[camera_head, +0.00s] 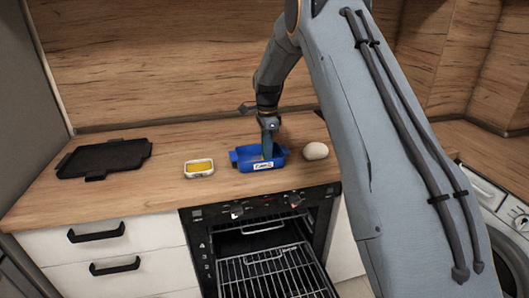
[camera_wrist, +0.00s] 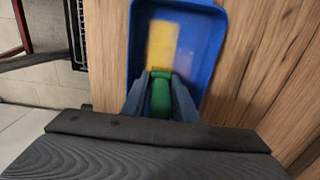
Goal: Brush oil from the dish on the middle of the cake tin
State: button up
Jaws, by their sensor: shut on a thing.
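The blue cake tin (camera_head: 243,163), with a white label on its front, stands on the wooden counter; it also fills the upper middle of the wrist view (camera_wrist: 209,45). My gripper (camera_head: 268,150) points down over the tin. In the wrist view its fingers (camera_wrist: 161,98) are shut on the green handle of a brush (camera_wrist: 160,95). A yellow and cream patch shows beyond the green part, inside the tin; I cannot tell whether it is bristles or oil, or whether the brush touches the tin floor. The small white dish (camera_head: 199,174) of yellow oil stands left of the tin.
A black tray (camera_head: 104,158) lies at the left of the counter. A pale round thing (camera_head: 316,151) lies just right of the tin. The open oven (camera_head: 275,270) with its racks is below the counter edge. Counter between the tray and dish is clear.

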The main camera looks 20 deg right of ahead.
jog(key=shift+d, duration=0.5)
jog(key=shift+d, duration=0.15)
jog(key=shift+d, duration=0.85)
jog(key=shift+w, duration=0.15)
jog(key=shift+w+b, duration=0.3)
jog(key=shift+w, duration=0.05)
jog(key=shift+a, duration=0.2)
jog(key=shift+a, duration=0.8)
jog(key=shift+a, duration=0.15)
